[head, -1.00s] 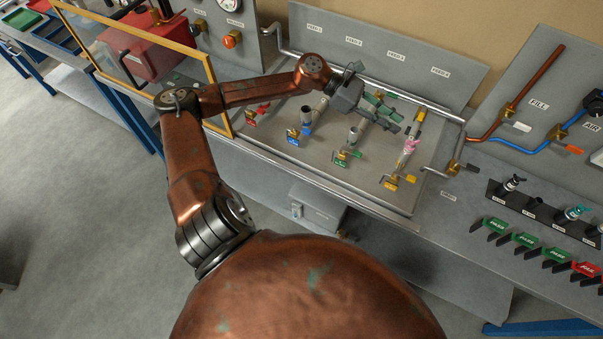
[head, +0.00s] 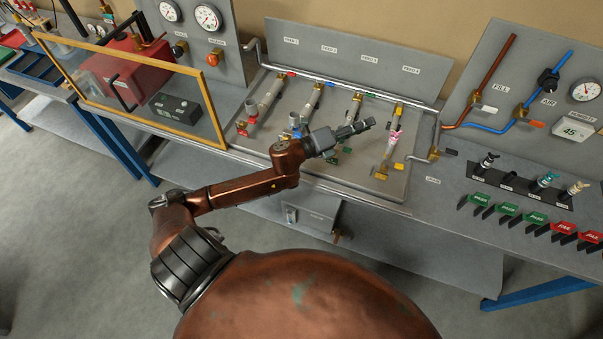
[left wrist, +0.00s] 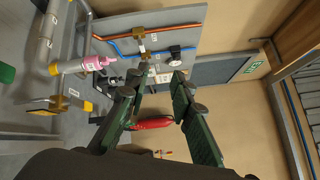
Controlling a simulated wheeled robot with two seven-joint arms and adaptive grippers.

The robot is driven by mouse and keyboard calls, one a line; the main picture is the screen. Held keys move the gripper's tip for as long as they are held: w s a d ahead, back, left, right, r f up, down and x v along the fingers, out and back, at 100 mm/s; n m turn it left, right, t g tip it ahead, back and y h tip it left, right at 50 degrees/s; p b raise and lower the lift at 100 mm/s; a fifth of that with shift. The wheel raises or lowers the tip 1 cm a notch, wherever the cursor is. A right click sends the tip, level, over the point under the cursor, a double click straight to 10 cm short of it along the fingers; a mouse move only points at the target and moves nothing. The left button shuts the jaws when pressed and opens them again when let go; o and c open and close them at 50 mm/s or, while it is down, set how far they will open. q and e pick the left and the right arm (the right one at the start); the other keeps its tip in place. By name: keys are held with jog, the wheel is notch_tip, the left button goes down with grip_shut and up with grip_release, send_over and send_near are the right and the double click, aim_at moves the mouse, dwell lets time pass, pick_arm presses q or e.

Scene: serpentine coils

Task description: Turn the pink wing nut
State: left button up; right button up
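The pink wing nut (head: 396,136) sits on the rightmost pipe of the sloped grey panel (head: 340,178), under the fourth feed label. It also shows in the left wrist view (left wrist: 94,63), left of the fingers, on a pale pipe with a brass end. My left gripper (head: 368,124) is just left of the nut in the head view, apart from it. In the left wrist view its two green fingers (left wrist: 156,88) stand apart with nothing between them. My right gripper is in neither view.
Several other pipes with coloured valves stand left on the panel, one a grey pipe (head: 350,110). A wood-framed clear screen (head: 130,90) stands at the left. Green tags (head: 508,209) and red tags (head: 565,230) line the bench's right front.

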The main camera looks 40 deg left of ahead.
pick_arm(q)
jog(key=s+a+f+n+g+y, duration=0.2)
jog(key=s+a+f+n+y, duration=0.3)
jog(key=f+n, duration=0.4)
jog(key=s+a+f+n+g+y, duration=0.3)
jog(key=s+a+f+n+y, duration=0.2)
jog(key=f+n, duration=0.5)
jog(key=s+a+f, duration=0.1)
jog(key=s+a, duration=0.1)
jog(key=s, duration=0.1)
jog(key=shift+s+f+n, duration=0.2)
jog(key=shift+s+n, duration=0.1)
jog(key=shift+s, duration=0.05)
